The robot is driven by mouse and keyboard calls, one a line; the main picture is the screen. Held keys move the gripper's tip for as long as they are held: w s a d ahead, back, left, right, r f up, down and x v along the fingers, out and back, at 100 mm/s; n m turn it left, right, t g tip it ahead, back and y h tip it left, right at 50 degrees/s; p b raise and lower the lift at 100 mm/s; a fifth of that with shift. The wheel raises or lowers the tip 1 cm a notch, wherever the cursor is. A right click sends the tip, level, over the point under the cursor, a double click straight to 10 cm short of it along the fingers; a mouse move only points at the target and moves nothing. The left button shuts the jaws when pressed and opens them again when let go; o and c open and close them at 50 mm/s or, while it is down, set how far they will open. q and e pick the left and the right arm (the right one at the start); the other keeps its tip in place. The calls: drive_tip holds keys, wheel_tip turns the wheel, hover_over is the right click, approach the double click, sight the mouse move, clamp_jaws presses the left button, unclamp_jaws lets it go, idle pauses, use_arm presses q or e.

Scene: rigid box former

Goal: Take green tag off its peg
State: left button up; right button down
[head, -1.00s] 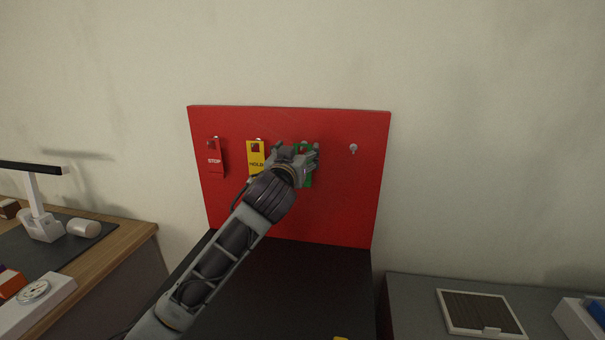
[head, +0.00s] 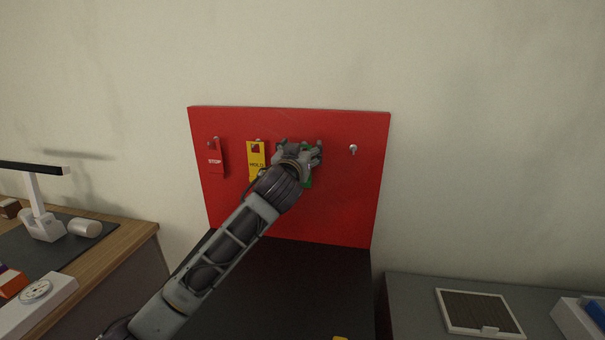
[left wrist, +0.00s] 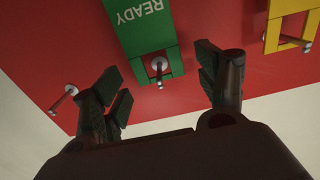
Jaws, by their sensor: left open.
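The green tag (left wrist: 147,25), marked READY, hangs on its metal peg (left wrist: 159,68), which passes through the tag's square hole. In the head view only small bits of the green tag (head: 308,182) show behind my gripper. My left gripper (head: 299,149) is at the red board in front of the tag. In the left wrist view its fingers (left wrist: 168,82) are spread apart, one on each side of the tag's holed end, with gaps and nothing held. My right gripper is not in view.
The red board (head: 340,205) also bears a red STOP tag (head: 216,160) and a yellow HOLD tag (head: 256,155), close left of my gripper. An empty peg (head: 353,149) is at the right. A wooden desk (head: 142,236) stands left, a grey cabinet (head: 410,300) right.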

use_arm(q)
drive_tip(key=shift+w+d, duration=0.2)
drive_tip(key=shift+w, duration=0.9)
drive_tip(key=c, duration=1)
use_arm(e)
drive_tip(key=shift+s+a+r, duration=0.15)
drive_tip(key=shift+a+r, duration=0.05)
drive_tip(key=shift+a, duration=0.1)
